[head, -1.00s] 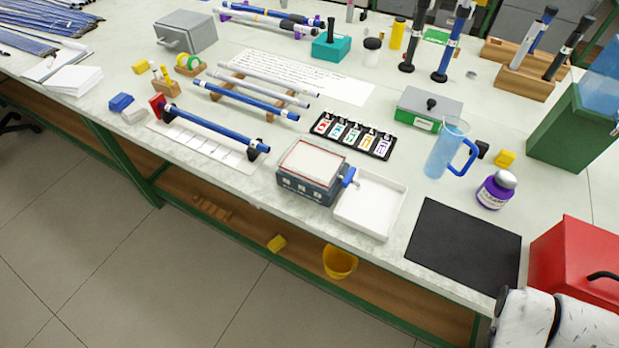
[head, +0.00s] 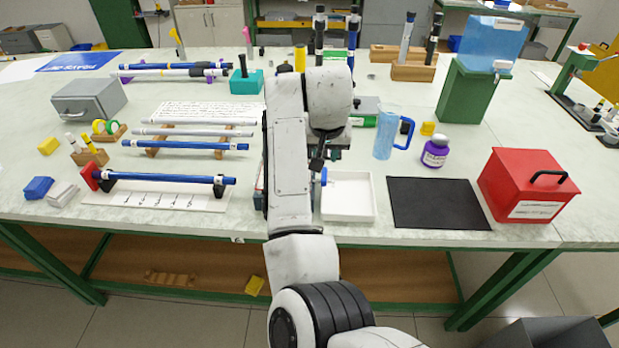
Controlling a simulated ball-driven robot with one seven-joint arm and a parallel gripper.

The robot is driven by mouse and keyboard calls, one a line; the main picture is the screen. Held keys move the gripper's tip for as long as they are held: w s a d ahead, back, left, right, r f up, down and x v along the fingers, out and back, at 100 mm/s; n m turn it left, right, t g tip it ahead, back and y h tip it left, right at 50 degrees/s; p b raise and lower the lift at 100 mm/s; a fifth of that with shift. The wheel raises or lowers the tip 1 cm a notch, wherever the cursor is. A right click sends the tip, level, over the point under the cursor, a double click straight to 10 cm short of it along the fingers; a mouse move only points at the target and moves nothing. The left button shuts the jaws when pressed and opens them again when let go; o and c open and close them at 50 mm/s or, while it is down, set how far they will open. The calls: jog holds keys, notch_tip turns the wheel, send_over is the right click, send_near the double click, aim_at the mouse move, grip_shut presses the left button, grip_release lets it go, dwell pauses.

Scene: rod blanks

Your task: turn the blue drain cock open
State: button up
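The blue drain cock (head: 323,177) shows as a small blue piece just right of my forearm, at the left edge of the white tray. The grey box that carries it (head: 259,188) is mostly hidden behind my arm; only a sliver shows on the left. My gripper (head: 318,162) points down from the wrist, dark and small, just above the cock in the picture. Its fingers are too small and partly covered to tell open from shut, or whether they touch the cock. The cock's handle angle cannot be made out.
The shallow white tray (head: 348,198) looks empty. A black mat (head: 437,203) and a red box (head: 525,186) lie to the right. A blue jug (head: 385,135) and purple bottle (head: 435,152) stand behind the mat. A rack with a blue rod (head: 170,179) is on the left.

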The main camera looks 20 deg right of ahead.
aim_at(324, 174)
jog(key=x, duration=1)
jog(key=shift+w+f, duration=0.1)
jog(key=shift+f, duration=0.15)
jog(key=shift+c, duration=0.4)
grip_shut()
